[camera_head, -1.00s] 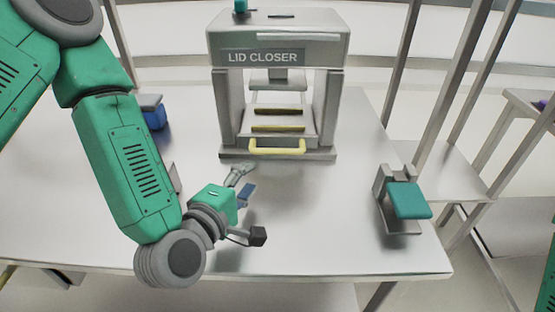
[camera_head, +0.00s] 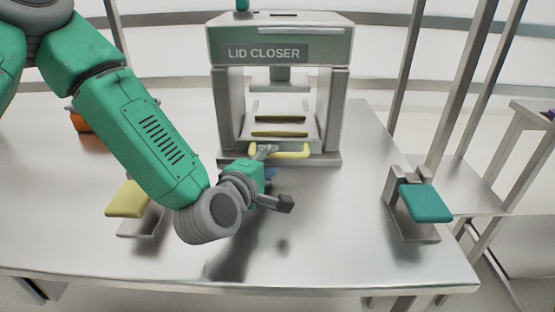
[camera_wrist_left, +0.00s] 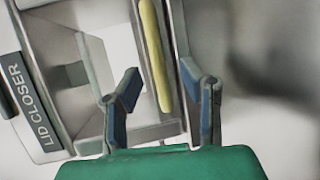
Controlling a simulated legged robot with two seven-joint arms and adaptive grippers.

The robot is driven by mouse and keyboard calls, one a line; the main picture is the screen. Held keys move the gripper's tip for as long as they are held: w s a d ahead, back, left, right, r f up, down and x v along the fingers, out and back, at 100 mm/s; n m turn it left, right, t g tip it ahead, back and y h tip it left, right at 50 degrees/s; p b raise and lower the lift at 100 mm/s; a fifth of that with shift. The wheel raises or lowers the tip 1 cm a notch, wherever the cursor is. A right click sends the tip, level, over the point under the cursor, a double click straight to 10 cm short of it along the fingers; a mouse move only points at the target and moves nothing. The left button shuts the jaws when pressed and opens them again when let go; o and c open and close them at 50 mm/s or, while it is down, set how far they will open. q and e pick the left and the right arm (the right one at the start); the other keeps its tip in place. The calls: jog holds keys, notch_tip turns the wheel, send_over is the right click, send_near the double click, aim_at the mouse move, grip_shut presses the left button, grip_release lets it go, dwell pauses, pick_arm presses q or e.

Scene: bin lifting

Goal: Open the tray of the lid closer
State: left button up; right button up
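The grey lid closer (camera_head: 325,45) stands at the back middle of the table. Its tray (camera_head: 283,127) sits inside, low between the side posts, with a yellow handle (camera_head: 294,153) on its front. My left gripper (camera_head: 265,158) is just in front of the handle's left part. In the left wrist view the blue-padded fingers of my left gripper (camera_wrist_left: 160,75) are spread apart. The handle (camera_wrist_left: 155,55) runs between and beyond them, with no clear contact. The handle's left end is partly hidden by the gripper in the head view. My right gripper is not in view.
A teal-topped metal stand (camera_head: 425,203) is on the right of the table. A yellow-topped stand (camera_head: 127,198) is on the left, partly behind my arm. An orange object (camera_head: 80,121) lies further back left. The table (camera_head: 340,235) is clear at front right.

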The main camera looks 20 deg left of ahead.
aim_at(277, 158)
pick_arm(q)
jog(key=shift+x, duration=1.85)
grip_shut()
jog(key=shift+s+f, duration=0.1)
jog(key=shift+s, duration=0.05)
